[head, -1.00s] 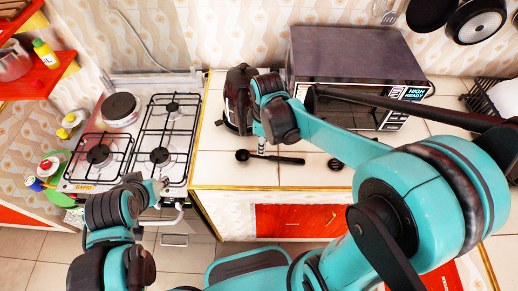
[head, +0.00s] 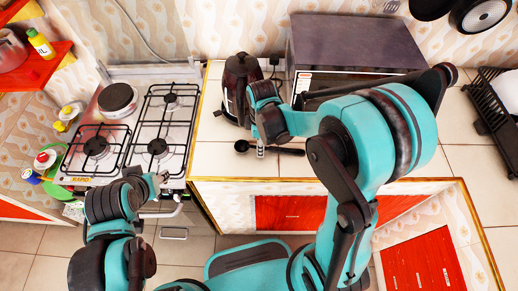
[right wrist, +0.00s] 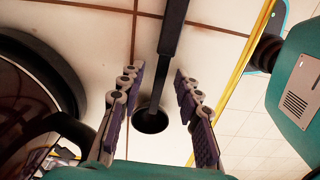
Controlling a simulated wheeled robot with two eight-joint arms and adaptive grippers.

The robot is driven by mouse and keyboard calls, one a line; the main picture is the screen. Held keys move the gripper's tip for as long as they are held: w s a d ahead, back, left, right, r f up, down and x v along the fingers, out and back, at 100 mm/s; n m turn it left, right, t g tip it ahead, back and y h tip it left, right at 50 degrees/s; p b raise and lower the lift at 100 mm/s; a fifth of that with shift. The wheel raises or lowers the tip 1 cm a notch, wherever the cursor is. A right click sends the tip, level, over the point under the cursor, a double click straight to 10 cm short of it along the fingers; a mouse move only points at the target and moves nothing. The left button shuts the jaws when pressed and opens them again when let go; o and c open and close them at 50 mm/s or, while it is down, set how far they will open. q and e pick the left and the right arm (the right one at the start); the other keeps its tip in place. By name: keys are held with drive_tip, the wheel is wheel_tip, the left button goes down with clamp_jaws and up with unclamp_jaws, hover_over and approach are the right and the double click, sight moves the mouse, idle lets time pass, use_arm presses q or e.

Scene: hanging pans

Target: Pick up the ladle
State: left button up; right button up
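The black ladle (head: 290,152) lies on the white tiled counter near its front edge, bowl to the left and handle to the right in the head view. My right gripper (head: 260,151) is over the ladle near its bowl. In the right wrist view the ladle (right wrist: 170,45) runs between the two spread fingers of my right gripper (right wrist: 157,75), which is open; I cannot tell whether either finger touches it. My left gripper (head: 156,185) is in front of the stove, away from the ladle; its finger opening is unclear.
A dark kettle (head: 238,85) stands just behind the ladle, with the microwave (head: 350,42) to its right. The gas stove (head: 130,135) is left of the counter. A black dish rack (head: 490,115) is at far right. Pans (head: 480,12) hang above.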

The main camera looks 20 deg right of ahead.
clamp_jaws()
drive_tip(key=shift+r, duration=0.1)
